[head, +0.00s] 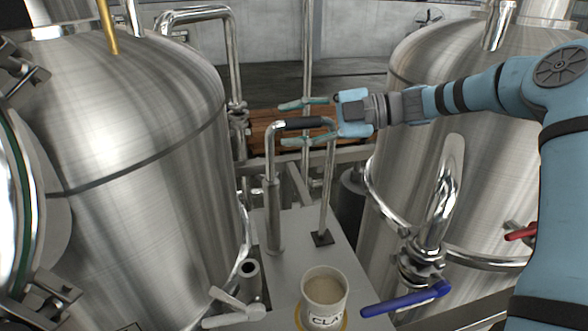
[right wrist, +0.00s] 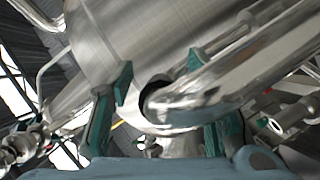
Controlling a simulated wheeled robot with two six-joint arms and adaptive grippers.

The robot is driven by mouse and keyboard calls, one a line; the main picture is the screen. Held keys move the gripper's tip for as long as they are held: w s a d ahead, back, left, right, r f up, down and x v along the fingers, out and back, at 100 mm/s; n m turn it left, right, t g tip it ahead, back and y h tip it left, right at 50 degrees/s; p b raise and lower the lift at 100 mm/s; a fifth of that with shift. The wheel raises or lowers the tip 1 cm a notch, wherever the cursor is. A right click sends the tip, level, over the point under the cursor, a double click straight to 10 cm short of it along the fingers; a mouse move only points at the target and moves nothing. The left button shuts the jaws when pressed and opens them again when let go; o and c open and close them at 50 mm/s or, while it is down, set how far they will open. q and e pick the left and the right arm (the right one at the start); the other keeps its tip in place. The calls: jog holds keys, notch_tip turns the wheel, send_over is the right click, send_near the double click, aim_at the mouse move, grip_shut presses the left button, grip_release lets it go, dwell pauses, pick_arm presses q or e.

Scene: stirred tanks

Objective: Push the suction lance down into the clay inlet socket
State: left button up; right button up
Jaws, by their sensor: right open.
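The suction lance (head: 272,160) looks like a shiny pipe, upright, bent at the top into an arm with a black grip (head: 303,123). Its lower part stands in a wider metal sleeve (head: 274,228) on a grey plate. My right gripper (head: 298,122) is open, with one teal finger above the black grip and one below it. The fingers look apart from the grip; contact cannot be told. In the right wrist view a shiny pipe (right wrist: 215,90) shows between the open fingers (right wrist: 160,100). My left gripper is not in view.
A cup (head: 324,292) marked "CLA…" stands on the plate in front. A short open pipe (head: 250,270) is left of it. A rod (head: 327,190) rises right of the lance. Steel tanks (head: 130,150) stand on both sides; a blue-handled valve (head: 405,299) is at right.

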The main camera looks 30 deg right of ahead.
jog(key=shift+s+d+r, duration=0.1)
jog(key=shift+s+d, duration=0.05)
jog(key=shift+s, duration=0.1)
jog(key=c, duration=0.9)
grip_shut()
jog(key=shift+r, duration=0.1)
